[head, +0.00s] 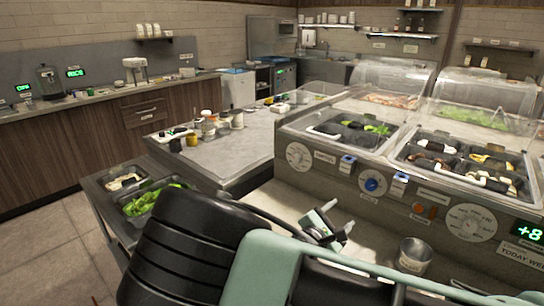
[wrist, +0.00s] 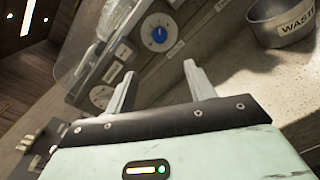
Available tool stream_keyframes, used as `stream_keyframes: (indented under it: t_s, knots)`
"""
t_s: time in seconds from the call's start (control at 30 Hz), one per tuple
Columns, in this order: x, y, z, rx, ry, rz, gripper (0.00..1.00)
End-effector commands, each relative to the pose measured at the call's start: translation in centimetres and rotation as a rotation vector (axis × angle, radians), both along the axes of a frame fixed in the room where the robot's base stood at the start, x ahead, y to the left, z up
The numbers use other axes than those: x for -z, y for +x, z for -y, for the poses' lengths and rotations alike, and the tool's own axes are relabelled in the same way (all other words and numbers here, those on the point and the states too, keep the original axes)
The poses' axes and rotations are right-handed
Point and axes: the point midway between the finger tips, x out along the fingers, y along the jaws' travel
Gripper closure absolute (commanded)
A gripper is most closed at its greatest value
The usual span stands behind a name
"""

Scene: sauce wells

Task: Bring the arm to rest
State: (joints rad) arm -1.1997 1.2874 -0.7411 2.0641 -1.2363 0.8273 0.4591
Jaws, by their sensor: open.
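My gripper (head: 338,229) is at the end of my pale green and black arm, over the counter ledge in front of the sauce wells. In the wrist view my gripper (wrist: 158,88) shows two pale fingers spread apart with nothing between them. The arm fills the lower middle of the head view and hides part of the ledge and floor.
A metal waste bowl (head: 414,255) stands on the ledge right of my gripper; it also shows in the wrist view (wrist: 283,25). The wells' front panel (head: 372,184) with dials rises behind. A cart with food pans (head: 147,202) stands left. Bare counter (head: 240,150) lies behind.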

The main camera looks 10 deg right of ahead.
Motion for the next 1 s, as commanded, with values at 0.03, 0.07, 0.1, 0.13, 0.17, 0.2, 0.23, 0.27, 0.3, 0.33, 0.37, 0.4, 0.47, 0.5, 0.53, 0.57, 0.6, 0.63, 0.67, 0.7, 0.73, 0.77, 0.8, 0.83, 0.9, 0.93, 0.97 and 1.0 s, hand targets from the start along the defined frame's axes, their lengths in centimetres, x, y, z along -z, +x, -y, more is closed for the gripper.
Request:
stream_keyframes:
  t_s: [0.03, 0.07, 0.1, 0.13, 0.17, 0.2, 0.23, 0.27, 0.3, 0.33, 0.37, 0.4, 0.47, 0.5, 0.53, 0.57, 0.6, 0.63, 0.67, 0.7, 0.73, 0.77, 0.8, 0.83, 0.9, 0.93, 0.97, 1.0]
  knots:
    - [0.1, -0.3, 0.2, 0.014, 0.014, -0.004, 0.46]
    - [0.2, -0.6, 0.3, 0.027, 0.031, -0.008, 0.46]
    - [0.5, -1.2, 0.6, 0.056, 0.061, -0.015, 0.46]
    - [0.7, -1.7, 0.7, 0.082, 0.090, -0.023, 0.46]
    - [1.0, -2.5, 1.0, 0.114, 0.126, -0.033, 0.46]
    - [1.4, -3.6, 1.1, 0.162, 0.182, -0.049, 0.46]
    - [1.7, -4.6, 1.2, 0.202, 0.228, -0.062, 0.46]
    - [1.9, -5.6, 1.2, 0.243, 0.277, -0.076, 0.46]
    - [2.2, -7.0, 1.0, 0.299, 0.346, -0.094, 0.46]
    - [2.3, -8.1, 0.7, 0.338, 0.398, -0.109, 0.46]
    - [2.4, -9.1, 0.3, 0.377, 0.450, -0.123, 0.46]
    - [2.4, -10.5, -0.3, 0.425, 0.517, -0.141, 0.46]
    - [2.2, -12.4, -1.3, 0.491, 0.616, -0.168, 0.46]
    - [1.8, -13.6, -2.2, 0.530, 0.682, -0.185, 0.46]
    - [1.5, -14.4, -2.8, 0.557, 0.730, -0.198, 0.46]
    - [1.1, -15.2, -3.5, 0.583, 0.778, -0.209, 0.46]
    - [0.5, -16.3, -4.4, 0.615, 0.842, -0.222, 0.46]
    - [0.0, -17.0, -5.1, 0.635, 0.889, -0.233, 0.46]
    - [-0.6, -17.8, -5.7, 0.655, 0.935, -0.243, 0.46]
    - [-1.5, -18.7, -6.6, 0.678, 0.997, -0.254, 0.46]
    - [-2.2, -19.4, -7.2, 0.695, 1.041, -0.262, 0.46]
    - [-2.9, -20.0, -7.9, 0.708, 1.086, -0.269, 0.46]
    - [-3.9, -20.9, -8.7, 0.723, 1.144, -0.277, 0.46]
    - [-4.7, -21.5, -9.3, 0.732, 1.187, -0.282, 0.46]
    - [-6.5, -23.0, -10.5, 0.748, 1.282, -0.290, 0.46]
    - [-7.3, -23.6, -11.0, 0.752, 1.320, -0.292, 0.46]
    - [-8.0, -24.2, -11.4, 0.754, 1.358, -0.292, 0.46]
    - [-8.9, -25.0, -11.9, 0.756, 1.404, -0.293, 0.46]
